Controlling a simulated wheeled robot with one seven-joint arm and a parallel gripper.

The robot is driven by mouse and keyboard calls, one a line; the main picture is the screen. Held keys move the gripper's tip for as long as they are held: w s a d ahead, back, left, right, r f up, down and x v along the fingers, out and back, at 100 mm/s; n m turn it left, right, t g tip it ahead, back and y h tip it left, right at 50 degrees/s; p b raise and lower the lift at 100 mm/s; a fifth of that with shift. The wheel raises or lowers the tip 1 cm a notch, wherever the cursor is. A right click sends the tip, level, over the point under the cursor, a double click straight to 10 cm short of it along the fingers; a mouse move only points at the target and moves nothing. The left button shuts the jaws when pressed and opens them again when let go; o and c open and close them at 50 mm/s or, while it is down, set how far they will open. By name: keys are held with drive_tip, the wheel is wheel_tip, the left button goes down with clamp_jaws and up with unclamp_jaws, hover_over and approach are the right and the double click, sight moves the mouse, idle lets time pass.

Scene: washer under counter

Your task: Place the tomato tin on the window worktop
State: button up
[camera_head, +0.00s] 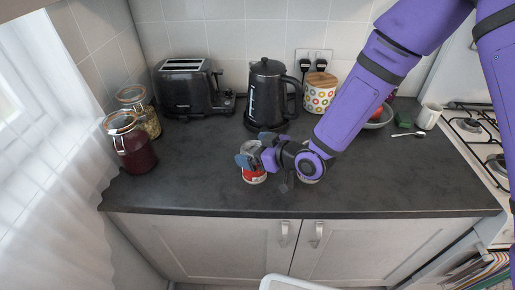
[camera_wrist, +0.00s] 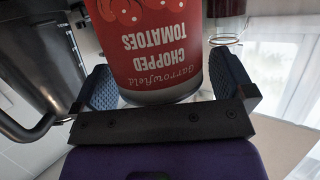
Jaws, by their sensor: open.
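The tomato tin (camera_head: 254,176) is red with a pale rim and appears to stand upright on the dark grey worktop (camera_head: 210,190), near its front edge. In the wrist view the tin (camera_wrist: 158,50) fills the middle, its "chopped tomatoes" label upside down. My gripper (camera_head: 257,160) is open around the tin, one finger on each side. In the wrist view the blue finger pads of my gripper (camera_wrist: 165,90) show gaps to the tin. My gripper hides part of the tin in the head view.
A black kettle (camera_head: 267,95) and toaster (camera_head: 187,88) stand behind. Two glass jars, one dark red (camera_head: 134,148), stand left by the window curtain (camera_head: 45,130). A partly hidden pale-rimmed item (camera_head: 309,180) is under my wrist. The hob (camera_head: 475,130) is right. Front-left worktop is clear.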

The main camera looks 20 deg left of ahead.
drive_tip(key=v, duration=1.2)
drive_tip(key=shift+w+r, duration=0.1)
drive_tip(key=w+d+r+m+t+h, duration=0.25)
drive_tip(key=d+r+h, duration=0.35)
drive_tip(key=d, duration=0.5)
drive_tip(key=w+d+r+m+t+h, duration=0.1)
drive_tip(key=w+d+r+m+h, duration=0.25)
drive_tip(key=d+r, duration=0.55)
drive_tip(key=s+d+r+m+g+h, duration=0.1)
drive_tip(key=s+d+r+m+h, duration=0.1)
drive_tip(key=s+d+r+m, duration=0.2)
drive_tip(key=s+d+r+m+g+h, duration=0.1)
drive_tip(key=s+d+r+m, duration=0.3)
drive_tip(key=s+d, duration=0.6)
drive_tip(key=s+r+g, duration=0.1)
drive_tip(key=s+r, duration=0.1)
drive_tip(key=s, duration=0.5)
drive_tip(key=shift+r+h, duration=0.3)
drive_tip(key=shift+h, duration=0.05)
drive_tip(key=shift+d, duration=0.5)
